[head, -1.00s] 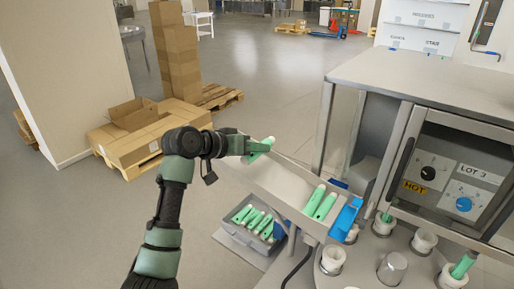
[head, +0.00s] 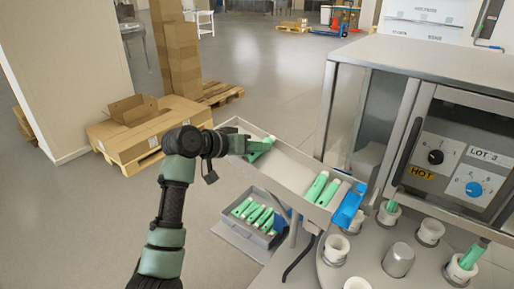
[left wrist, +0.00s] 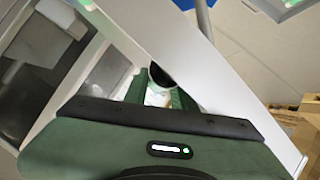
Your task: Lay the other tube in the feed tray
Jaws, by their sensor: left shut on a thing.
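My left gripper (head: 252,147) is shut on a green tube (head: 262,150) with a pale end. It holds the tube at the upper end of the sloped grey feed tray (head: 285,162), within its walls as seen from the head. I cannot tell whether the tube touches the tray floor. Two more green tubes, one of them a light-capped tube (head: 316,187), lie side by side at the tray's lower end. In the left wrist view, the gripper (left wrist: 160,95) is between pale tray walls, and its body hides most of the tube. My right gripper is not in view.
A grey crate (head: 228,221) with several green tubes stands below the tray. A blue piece (head: 349,207) closes the tray's lower end. White cups (head: 430,232), some with tubes, stand before the steel machine (head: 400,58). Cardboard boxes (head: 150,130) sit on pallets behind.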

